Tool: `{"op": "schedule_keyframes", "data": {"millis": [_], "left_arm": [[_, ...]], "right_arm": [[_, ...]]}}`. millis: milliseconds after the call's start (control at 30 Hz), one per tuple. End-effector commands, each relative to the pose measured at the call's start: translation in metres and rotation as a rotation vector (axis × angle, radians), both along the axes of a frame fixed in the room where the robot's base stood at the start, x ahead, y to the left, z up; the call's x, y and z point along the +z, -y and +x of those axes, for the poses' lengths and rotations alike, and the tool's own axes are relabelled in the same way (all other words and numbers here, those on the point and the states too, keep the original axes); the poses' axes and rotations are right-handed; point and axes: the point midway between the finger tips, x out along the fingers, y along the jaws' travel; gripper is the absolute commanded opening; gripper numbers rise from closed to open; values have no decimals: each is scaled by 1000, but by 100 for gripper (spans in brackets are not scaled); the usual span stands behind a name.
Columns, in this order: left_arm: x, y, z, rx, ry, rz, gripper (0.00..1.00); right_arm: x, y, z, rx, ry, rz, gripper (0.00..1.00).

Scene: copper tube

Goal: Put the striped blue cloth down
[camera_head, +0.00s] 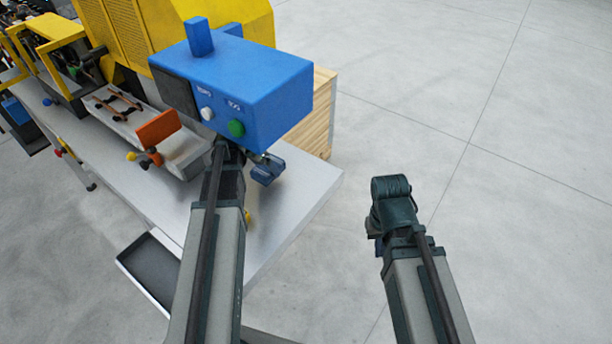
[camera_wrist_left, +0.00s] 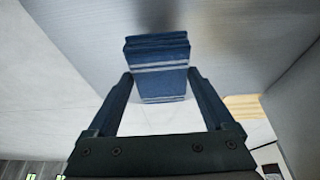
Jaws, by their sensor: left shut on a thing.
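The striped blue cloth (camera_wrist_left: 162,84) is a folded dark blue block with pale stripes, held between the fingertips of my left gripper (camera_wrist_left: 160,77) in the left wrist view. In the head view, the cloth (camera_head: 267,169) shows as a small blue shape just below the blue control box, over the near end of the grey metal table (camera_head: 300,205). I cannot tell whether it touches the table. My left gripper's fingers are mostly hidden there. My right gripper (camera_head: 390,190) is to the right, over the floor beyond the table edge, with its fingers hidden.
The blue control box (camera_head: 255,90) with white and green buttons stands close above my left gripper. A yellow machine (camera_head: 135,45) and an orange-plated fixture (camera_head: 158,128) are further left. A wooden crate (camera_head: 318,115) stands behind the table. The table's near right corner is bare.

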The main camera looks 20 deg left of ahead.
Motion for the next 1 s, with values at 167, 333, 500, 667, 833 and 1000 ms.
{"op": "schedule_keyframes", "data": {"millis": [167,333,500,667,833,1000], "left_arm": [[-6,45,22,-6,0,0,42],[-9,79,38,-5,0,0,42],[-11,98,47,-2,-1,1,42],[-11,102,49,0,0,1,42],[-11,107,51,-1,0,0,42],[-28,114,54,0,0,0,42]], "right_arm": [[-6,0,0,1,0,0,0],[-9,0,0,1,0,0,0],[-11,0,0,1,0,0,0],[-11,0,0,1,0,0,0],[-11,0,0,1,0,0,0],[-28,0,0,0,0,0,0]]}}
